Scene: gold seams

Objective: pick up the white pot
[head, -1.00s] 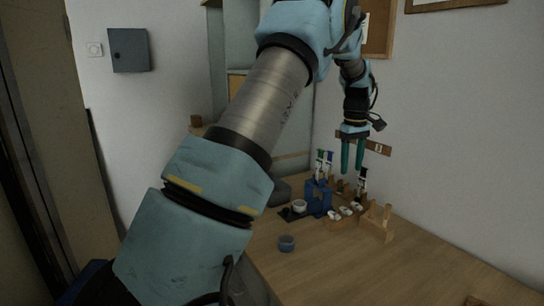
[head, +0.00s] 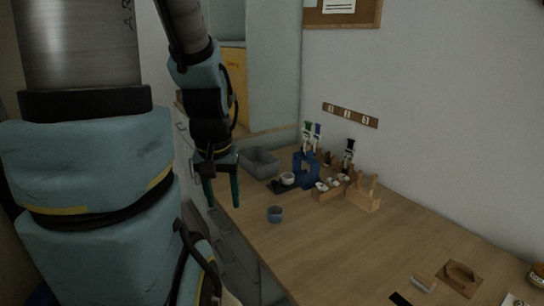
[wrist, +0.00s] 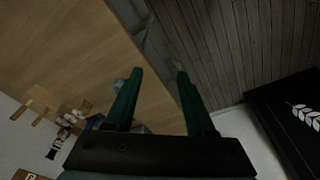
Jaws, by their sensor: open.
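A small white pot (head: 287,178) sits on a dark base on the wooden table, left of a blue stand, in the head view. Several small white pieces (head: 333,182) sit in a wooden rack to its right, too small to make out. My gripper (head: 222,196) points down with its two green fingers apart and empty, at the table's left edge, left of the white pot and clear of it. In the wrist view my gripper (wrist: 160,76) is open over the table edge; I cannot single out the white pot there.
A blue-grey cup (head: 275,214) stands in front of the pot. A grey bin (head: 260,162) is behind it, and the blue stand (head: 304,171) is right beside it. A wooden block and brush lie at the front right. The middle of the table (head: 340,240) is clear.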

